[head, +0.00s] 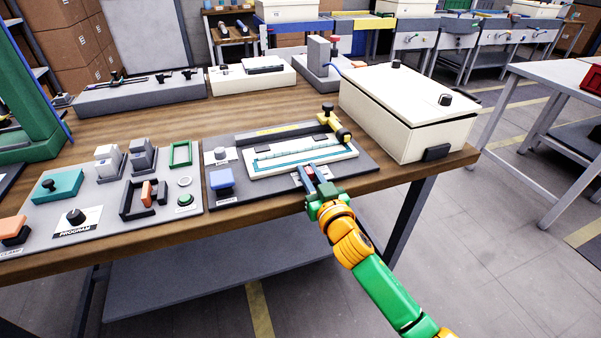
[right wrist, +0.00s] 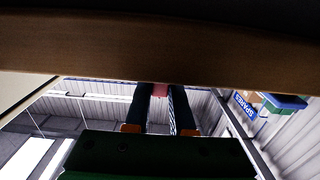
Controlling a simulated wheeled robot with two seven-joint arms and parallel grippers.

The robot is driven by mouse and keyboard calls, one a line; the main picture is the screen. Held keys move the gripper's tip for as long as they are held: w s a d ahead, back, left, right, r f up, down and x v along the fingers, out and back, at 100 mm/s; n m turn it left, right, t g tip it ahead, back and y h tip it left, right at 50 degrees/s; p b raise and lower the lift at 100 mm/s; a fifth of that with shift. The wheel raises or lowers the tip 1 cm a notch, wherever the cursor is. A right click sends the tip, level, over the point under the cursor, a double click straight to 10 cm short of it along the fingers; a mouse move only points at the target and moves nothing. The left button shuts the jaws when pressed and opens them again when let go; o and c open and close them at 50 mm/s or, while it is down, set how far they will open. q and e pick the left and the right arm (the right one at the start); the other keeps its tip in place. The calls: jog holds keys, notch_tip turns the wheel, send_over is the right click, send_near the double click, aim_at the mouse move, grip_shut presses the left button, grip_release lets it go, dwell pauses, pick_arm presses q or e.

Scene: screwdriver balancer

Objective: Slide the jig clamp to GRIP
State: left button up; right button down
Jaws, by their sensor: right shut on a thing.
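The jig is a dark grey base (head: 364,172) at the front of the wooden bench, with a white plate (head: 265,170) carrying teal strips on it. My right gripper (head: 312,180) reaches in from the lower right to the jig's front edge. It is shut on a small red piece, which seems to be the clamp's handle; the piece shows red between the fingers in the right wrist view (right wrist: 159,90). The fingers hide most of it. A small label beside it is too small to read. My left gripper is not in view.
A black and yellow fitting (head: 340,128) stands at the jig's back right. A blue button block (head: 221,180) is at its left. A white lidded box (head: 405,110) stands to the right. The bench edge (right wrist: 100,48) runs close across the right wrist view.

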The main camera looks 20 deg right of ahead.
aim_at(328, 177)
jog(key=d, duration=0.4)
jog(key=shift+w+d+p, duration=0.1)
jog(key=shift+d+p, duration=0.15)
jog(key=shift+p, duration=0.1)
jog(key=shift+a, duration=0.1)
jog(key=c, duration=1.2)
grip_release()
jog(key=o, duration=0.4)
jog(key=shift+d, duration=0.25)
jog(key=shift+o, duration=0.2)
jog(key=shift+a, duration=0.1)
jog(key=shift+s, duration=0.45)
jog(key=s, duration=0.6)
jog(key=shift+d, duration=0.2)
